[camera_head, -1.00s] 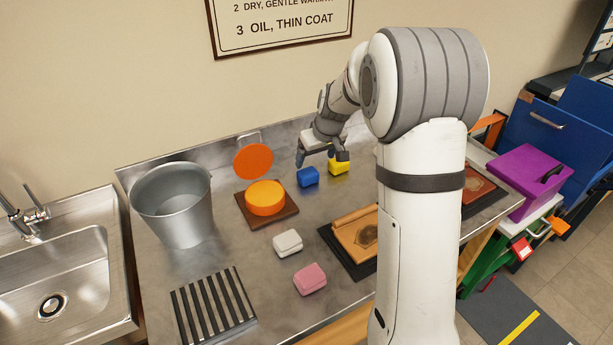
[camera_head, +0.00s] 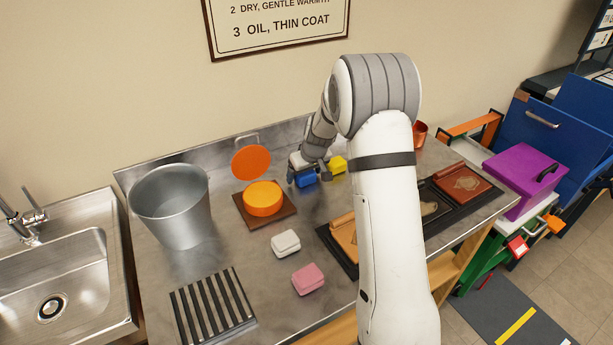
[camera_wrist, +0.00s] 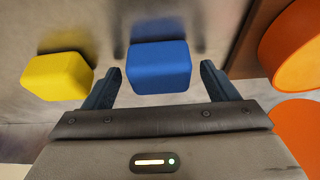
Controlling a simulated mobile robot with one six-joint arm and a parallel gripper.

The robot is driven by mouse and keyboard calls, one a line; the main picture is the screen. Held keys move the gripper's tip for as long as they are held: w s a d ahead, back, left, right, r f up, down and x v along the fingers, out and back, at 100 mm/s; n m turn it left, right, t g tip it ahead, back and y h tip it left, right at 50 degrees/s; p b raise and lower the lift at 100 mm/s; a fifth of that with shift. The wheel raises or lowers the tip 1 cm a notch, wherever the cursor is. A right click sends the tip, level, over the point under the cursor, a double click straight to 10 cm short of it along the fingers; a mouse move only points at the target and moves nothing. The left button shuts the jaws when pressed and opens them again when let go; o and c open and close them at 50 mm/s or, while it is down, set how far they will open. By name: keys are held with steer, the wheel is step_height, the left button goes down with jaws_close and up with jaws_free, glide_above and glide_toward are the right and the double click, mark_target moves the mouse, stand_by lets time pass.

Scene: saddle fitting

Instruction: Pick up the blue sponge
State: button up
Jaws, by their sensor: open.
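The blue sponge (camera_head: 305,181) sits on the metal worktop near the back, between the orange round tin and the yellow sponge. My gripper (camera_head: 306,176) is down at the blue sponge and partly covers it in the head view. In the wrist view the blue sponge (camera_wrist: 158,67) lies between the two fingers of my gripper (camera_wrist: 161,82). The fingers are open, with a visible gap on each side of the sponge.
The yellow sponge (camera_head: 338,164) is close beside the gripper, just outside one finger in the wrist view (camera_wrist: 57,76). The orange tin (camera_head: 263,198) stands on a brown board to the left. White (camera_head: 286,243) and pink (camera_head: 308,278) sponges lie nearer the front. A metal bucket (camera_head: 172,208) stands at left.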

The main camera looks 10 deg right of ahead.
steer(key=shift+c, duration=0.2)
steer(key=c, duration=1)
step_height(320, 180, up, 10)
steer(key=shift+r+b, duration=0.1)
steer(key=shift+b, duration=0.35)
steer(key=o, duration=0.4)
steer(key=c, duration=0.3)
